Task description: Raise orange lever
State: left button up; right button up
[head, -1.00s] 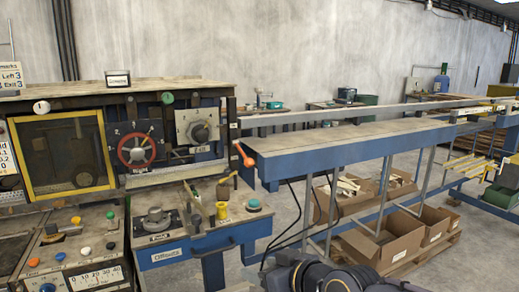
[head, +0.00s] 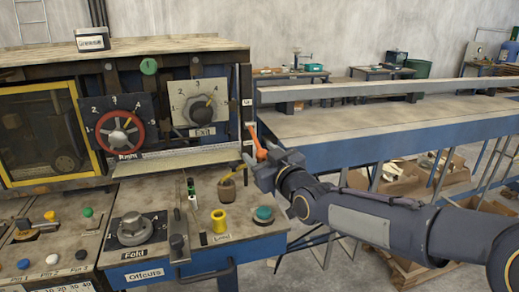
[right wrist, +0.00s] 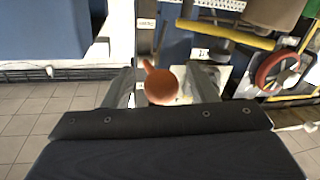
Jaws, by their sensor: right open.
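The orange lever (head: 260,143) sticks out at the right edge of the machine front, beside the dial panel. My right gripper (head: 256,163) is at the lever, its arm coming in from the right. In the right wrist view the lever's round orange end (right wrist: 162,87) shows between the two spread fingers of my open right gripper (right wrist: 163,90). I cannot tell whether either finger touches it. The lever's lower part is partly hidden by the gripper in the head view. My left gripper is not in view.
A red handwheel (head: 118,134) and the Exit dial (head: 202,105) are left of the lever. Below, the control shelf bears a yellow knob (head: 219,221) and a teal button (head: 263,215). A long blue-sided bench (head: 400,118) extends right, above cardboard boxes.

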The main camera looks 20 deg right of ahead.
jog(key=shift+x, duration=0.9)
jog(key=shift+s, duration=0.1)
grip_shut()
